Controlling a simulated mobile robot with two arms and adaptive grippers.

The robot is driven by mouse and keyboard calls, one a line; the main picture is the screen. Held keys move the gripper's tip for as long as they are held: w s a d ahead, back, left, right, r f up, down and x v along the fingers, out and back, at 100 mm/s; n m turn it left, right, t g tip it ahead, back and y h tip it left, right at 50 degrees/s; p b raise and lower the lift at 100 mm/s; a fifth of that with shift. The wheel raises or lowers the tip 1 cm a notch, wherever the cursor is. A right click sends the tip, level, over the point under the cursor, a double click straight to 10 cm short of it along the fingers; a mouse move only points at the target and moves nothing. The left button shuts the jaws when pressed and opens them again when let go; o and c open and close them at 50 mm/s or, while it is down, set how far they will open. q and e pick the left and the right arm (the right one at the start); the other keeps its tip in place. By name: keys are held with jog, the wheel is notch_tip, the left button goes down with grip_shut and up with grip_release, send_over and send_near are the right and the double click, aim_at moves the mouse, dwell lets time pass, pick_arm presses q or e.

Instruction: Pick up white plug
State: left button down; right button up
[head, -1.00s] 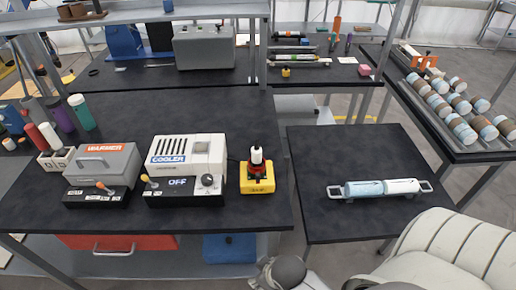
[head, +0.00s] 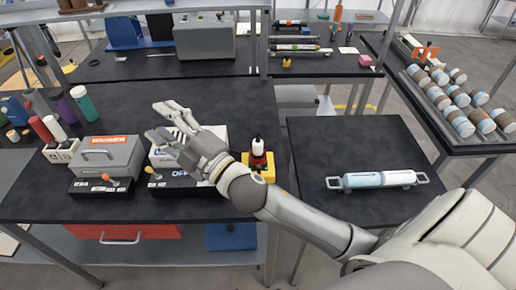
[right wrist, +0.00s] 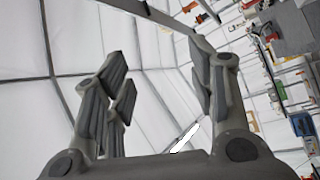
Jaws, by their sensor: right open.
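Two white pieces could be the white plug, and I cannot tell which is meant. One is a white-topped piece (head: 257,147) standing upright in a red holder on a yellow base (head: 268,172). The other is a white cylinder (head: 53,134) beside a red one at the far left. My right gripper (head: 165,122) is open and empty above the cooler box (head: 186,182), left of the yellow base, and hides much of the cooler. In the right wrist view its fingers (right wrist: 160,75) are spread with nothing between them. My left gripper is not in view.
A grey warmer box (head: 106,158) stands left of the cooler. Purple and green cylinders (head: 83,102) stand behind it. A side table (head: 360,140) holds a light-blue and white tube (head: 377,180) with end handles. A rack of several cylinders (head: 460,112) stands at the right.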

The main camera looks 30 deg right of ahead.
jog(key=s+a+r+n+g+y, duration=0.1)
jog(key=a+r+n+g+y, duration=0.35)
jog(key=a+n+y, duration=0.4)
jog(key=s+a+n+g+y, duration=0.1)
jog(key=s+n+g+y, duration=0.2)
jog(key=n, duration=0.6)
jog(key=n+g+h, duration=1.2)
jog(key=n+h, duration=0.2)
jog(key=h, duration=0.4)
send_over(258, 141)
jog(key=shift+m, duration=0.25)
jog(key=f, duration=1.1)
jog(key=shift+w+a+f, duration=0.25)
jog(key=shift+w+f, duration=0.15)
jog(key=shift+s+d+f+h+p, duration=0.15)
jog(key=shift+d+f+h+p, duration=0.2)
jog(key=shift+d+f, duration=0.25)
notch_tip(258, 141, down, 4)
jog(key=shift+r+p, duration=0.25)
jog(key=shift+p, duration=0.15)
notch_tip(258, 141, down, 5)
jog(key=p, duration=0.3)
jog(key=shift+a, duration=0.15)
jog(key=shift+f, duration=0.4)
